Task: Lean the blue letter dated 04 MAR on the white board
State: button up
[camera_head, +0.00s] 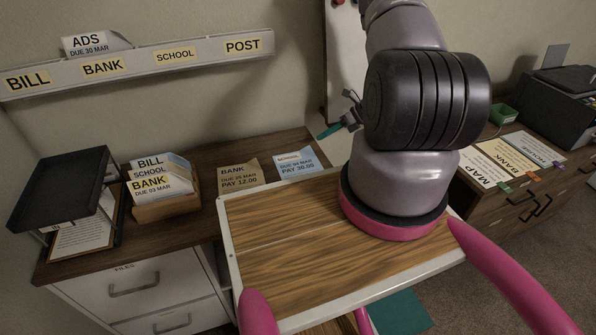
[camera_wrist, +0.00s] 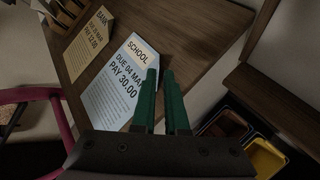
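The blue letter (camera_head: 300,164) lies flat on the desk beside a tan letter. In the wrist view the blue letter (camera_wrist: 112,82) reads SCHOOL, DUE 04 MAR, PAY 30.00; my fingers cover part of its right edge. My gripper (camera_head: 329,132) is to the right of and above the letter in the head view. In the wrist view my gripper (camera_wrist: 160,75) shows two green fingers with a narrow gap and nothing seen held between them. The white board (camera_head: 343,50) stands upright behind the desk, partly hidden by my arm.
A tan BANK letter (camera_head: 238,174) lies left of the blue one. A letter box (camera_head: 165,205) and black tray (camera_head: 62,185) stand further left. A labelled wall rack (camera_head: 140,66) is above. Coloured bins (camera_wrist: 268,158) sit below the desk's right edge.

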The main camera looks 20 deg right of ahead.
jog(key=shift+s+x, duration=0.15)
jog(key=shift+x, duration=1.4)
jog(key=shift+s+x, duration=0.15)
jog(key=shift+x, duration=1.4)
jog(key=shift+f, duration=0.15)
grip_shut()
